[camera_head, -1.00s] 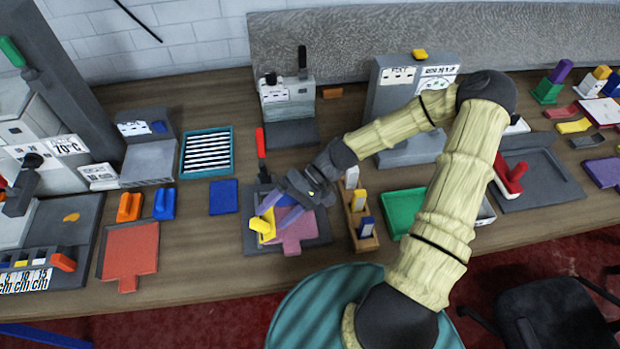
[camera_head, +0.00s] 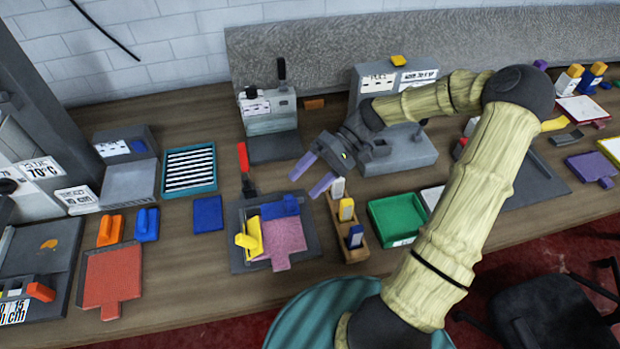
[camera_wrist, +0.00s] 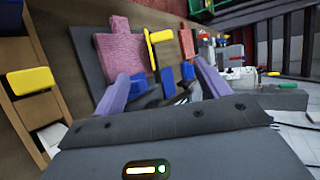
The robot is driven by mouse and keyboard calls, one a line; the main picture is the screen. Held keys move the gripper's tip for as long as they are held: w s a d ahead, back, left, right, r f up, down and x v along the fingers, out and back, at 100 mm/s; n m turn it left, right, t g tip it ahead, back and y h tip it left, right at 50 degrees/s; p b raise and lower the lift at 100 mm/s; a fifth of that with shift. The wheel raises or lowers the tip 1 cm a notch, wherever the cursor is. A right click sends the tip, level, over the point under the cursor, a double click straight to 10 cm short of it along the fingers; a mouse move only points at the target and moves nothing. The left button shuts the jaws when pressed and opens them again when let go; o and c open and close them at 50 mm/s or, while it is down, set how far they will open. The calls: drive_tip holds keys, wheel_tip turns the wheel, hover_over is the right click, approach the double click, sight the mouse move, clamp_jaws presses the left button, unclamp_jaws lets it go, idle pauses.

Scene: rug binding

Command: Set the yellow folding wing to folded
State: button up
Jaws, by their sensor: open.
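The yellow folding wing (camera_head: 254,238) stands along the left edge of the pink rug piece (camera_head: 284,236), with its tab sticking out to the left. I cannot tell for sure whether it lies flat or tilts up. A blue wing (camera_head: 280,208) lies across the pink piece's back edge. All sit on a dark grey fixture plate (camera_head: 243,262). My gripper (camera_head: 306,176) is open and empty, above and behind the plate's right side, apart from the yellow wing. The wrist view shows the yellow wing (camera_wrist: 151,52) beyond the open fingers, beside the pink piece (camera_wrist: 122,45).
A red-handled lever (camera_head: 243,158) rises behind the plate. A wooden holder (camera_head: 352,252) with white, yellow and blue blocks stands close on the right, then a green tray (camera_head: 397,219). A blue pad (camera_head: 208,213) lies to the left.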

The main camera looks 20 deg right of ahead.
drive_tip(key=shift+a+f, duration=0.1)
drive_tip(key=c, duration=0.6)
drive_tip(key=shift+s+a+f+h, duration=0.2)
drive_tip(key=shift+s+f+h, duration=0.05)
drive_tip(key=shift+h, duration=0.15)
drive_tip(key=c, duration=0.3)
drive_tip(key=shift+s+a+f+h, duration=0.65)
drive_tip(key=shift+s+f+h, duration=0.15)
drive_tip(key=shift+f+h, duration=0.25)
clamp_jaws()
drive_tip(key=s+d+r+m+t+h, duration=0.1)
drive_tip(key=s+d+r+t+h, duration=0.1)
drive_tip(key=s+r+t+h, duration=0.3)
drive_tip(key=t+h, duration=0.2)
drive_tip(key=h, duration=0.2)
drive_tip(key=shift+d+r+m, duration=0.2)
drive_tip(key=shift+r+m, duration=0.2)
